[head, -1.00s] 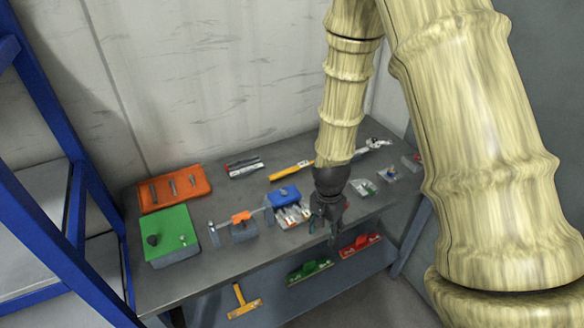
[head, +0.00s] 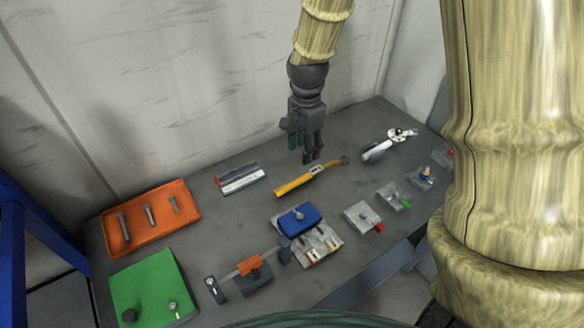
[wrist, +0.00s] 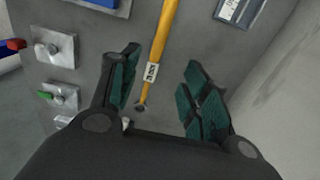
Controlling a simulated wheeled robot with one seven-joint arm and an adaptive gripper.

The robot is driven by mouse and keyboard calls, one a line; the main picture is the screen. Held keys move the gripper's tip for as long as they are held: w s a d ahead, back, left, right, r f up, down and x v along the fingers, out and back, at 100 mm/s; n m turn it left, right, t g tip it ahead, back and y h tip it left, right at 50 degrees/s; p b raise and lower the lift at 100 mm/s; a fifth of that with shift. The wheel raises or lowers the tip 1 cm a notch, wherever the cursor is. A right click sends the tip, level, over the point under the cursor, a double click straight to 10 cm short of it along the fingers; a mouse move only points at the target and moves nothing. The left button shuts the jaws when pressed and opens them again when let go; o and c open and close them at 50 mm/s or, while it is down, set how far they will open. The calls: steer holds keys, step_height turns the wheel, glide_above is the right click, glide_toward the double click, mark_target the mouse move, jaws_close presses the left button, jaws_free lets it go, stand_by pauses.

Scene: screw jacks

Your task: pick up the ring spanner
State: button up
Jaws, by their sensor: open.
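A yellow-handled tool (head: 310,177) lies flat on the grey bench. It has a pale label and a small dark rounded end, and it seems to be the ring spanner; I cannot tell if that end is a closed ring. In the wrist view the tool (wrist: 160,42) runs between my finger pads, with its dark end nearest the palm. My gripper (head: 309,155) points down above the bench, just behind the tool in the head view. It is open and empty, and apart from the tool. Its fingers also show in the wrist view (wrist: 164,84).
An orange tray (head: 135,240) with bolts, a green box (head: 150,285) and an orange-clamped bar (head: 249,264) are at left. A blue block (head: 297,217) and small plates (head: 362,216) sit in front. A white tool (head: 380,149) lies right. The wall is close behind.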

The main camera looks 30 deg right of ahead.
glide_above(303, 176)
step_height(303, 176, down, 5)
steer(key=shift+w+f+p, duration=0.1)
steer(key=shift+w+p, duration=0.05)
steer(key=shift+p, duration=0.15)
steer(key=shift+s+f, duration=0.15)
steer(key=shift+s, duration=0.4)
steer(key=f, duration=0.1)
steer(key=w+f+p, duration=0.1)
steer(key=f, duration=0.1)
steer(key=shift+f, duration=0.1)
steer(key=shift+s+f, duration=0.25)
steer(key=shift+f, duration=0.2)
steer(key=shift+w+f, duration=0.1)
steer(key=shift+f, duration=0.2)
steer(key=shift+r, duration=0.1)
jaws_close()
